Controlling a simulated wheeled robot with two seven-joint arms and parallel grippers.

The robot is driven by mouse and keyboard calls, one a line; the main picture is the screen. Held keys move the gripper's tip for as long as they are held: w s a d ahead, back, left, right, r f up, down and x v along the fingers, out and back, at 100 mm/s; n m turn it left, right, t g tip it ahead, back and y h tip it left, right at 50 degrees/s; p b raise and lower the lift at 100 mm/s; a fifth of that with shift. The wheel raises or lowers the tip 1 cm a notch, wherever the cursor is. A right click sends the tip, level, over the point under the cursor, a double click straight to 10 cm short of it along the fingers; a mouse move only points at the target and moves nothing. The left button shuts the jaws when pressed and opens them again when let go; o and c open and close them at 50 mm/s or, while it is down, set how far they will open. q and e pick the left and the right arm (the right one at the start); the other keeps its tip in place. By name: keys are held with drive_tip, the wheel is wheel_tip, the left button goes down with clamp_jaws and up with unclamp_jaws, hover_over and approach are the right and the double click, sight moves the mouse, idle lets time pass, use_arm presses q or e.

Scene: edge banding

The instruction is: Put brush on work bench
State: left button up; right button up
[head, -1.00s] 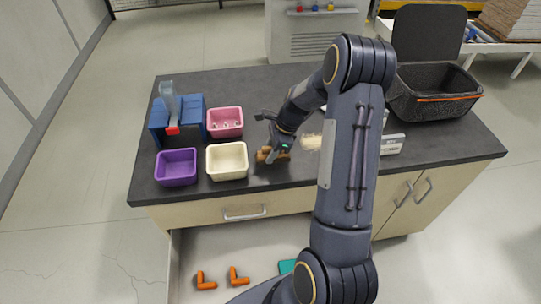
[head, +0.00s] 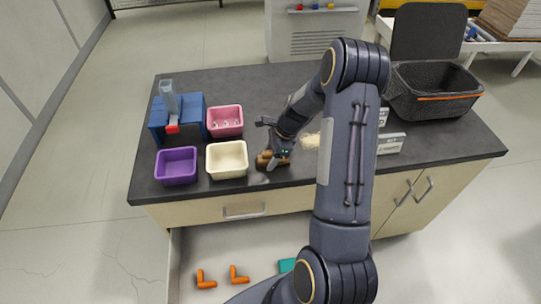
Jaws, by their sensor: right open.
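The brush lies on the dark top of the work bench (head: 205,78), near its front edge and right of the cream bin. Its brown wooden handle (head: 264,161) shows under my right gripper (head: 271,160), and its pale bristles (head: 311,141) show to the right, partly hidden by my arm. My right gripper is open, with its fingers down at the handle. Whether they touch it cannot be told. My left gripper is not in view.
A purple bin (head: 176,167), a cream bin (head: 227,160), a pink bin (head: 225,121) and a blue device (head: 188,118) stand on the left. A black basket (head: 434,90) and a white label block (head: 391,144) are on the right. Orange pieces (head: 206,281) lie below in the open drawer.

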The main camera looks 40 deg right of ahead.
drive_tip(key=v, duration=1.2)
drive_tip(key=s+a+r+n, duration=0.3)
drive_tip(key=a+r+n, duration=0.1)
drive_tip(key=a+r, duration=0.15)
drive_tip(key=s+a+r+n+t, duration=0.3)
drive_tip(key=s+a+r+n, duration=0.1)
drive_tip(key=s+a+n, duration=1.1)
drive_tip(key=s+n, duration=0.3)
drive_tip(key=shift+a+r+b, duration=0.2)
drive_tip(key=shift+a+b, duration=0.15)
drive_tip(key=shift+b, duration=0.05)
